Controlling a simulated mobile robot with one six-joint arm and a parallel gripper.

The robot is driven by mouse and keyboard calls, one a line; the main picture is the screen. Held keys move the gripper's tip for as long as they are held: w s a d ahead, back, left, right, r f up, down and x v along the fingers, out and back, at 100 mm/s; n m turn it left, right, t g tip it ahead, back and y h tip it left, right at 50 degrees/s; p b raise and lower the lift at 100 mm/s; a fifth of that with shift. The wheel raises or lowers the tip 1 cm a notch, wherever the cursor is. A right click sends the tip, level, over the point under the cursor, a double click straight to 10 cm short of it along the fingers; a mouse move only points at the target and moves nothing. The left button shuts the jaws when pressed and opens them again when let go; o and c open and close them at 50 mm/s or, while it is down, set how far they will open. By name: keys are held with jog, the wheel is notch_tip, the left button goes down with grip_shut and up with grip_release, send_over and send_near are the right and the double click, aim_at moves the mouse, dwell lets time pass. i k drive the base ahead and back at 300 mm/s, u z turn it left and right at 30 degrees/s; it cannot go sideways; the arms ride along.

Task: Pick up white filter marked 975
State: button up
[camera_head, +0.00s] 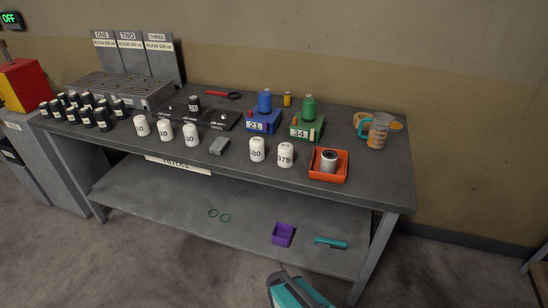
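The white filter marked 975 (286,155) stands upright on the dark grey tabletop, right of centre near the front edge. Its black number faces me. A similar white filter marked with a number ending in 0 (257,150) stands just to its left, with a narrow gap. The orange tray (343,170) is just to its right, with a grey-white cylinder (329,160) in it. My gripper's fingers are not in view.
Three more white filters (165,131) stand left of a small grey block (219,145). Blue (262,122) and green (305,128) boxes stand behind. Several black filters (86,112) are at far left. The lower shelf holds a purple bin (283,234). The tabletop's right front is clear.

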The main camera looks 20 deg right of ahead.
aim_at(285, 150)
jog(key=z, duration=0.75)
jog(key=k, duration=0.15)
jog(key=u, duration=3.3)
jog(key=k, duration=0.25)
jog(key=u, duration=0.7)
jog(key=k, duration=1.2)
jog(key=z, duration=0.4)
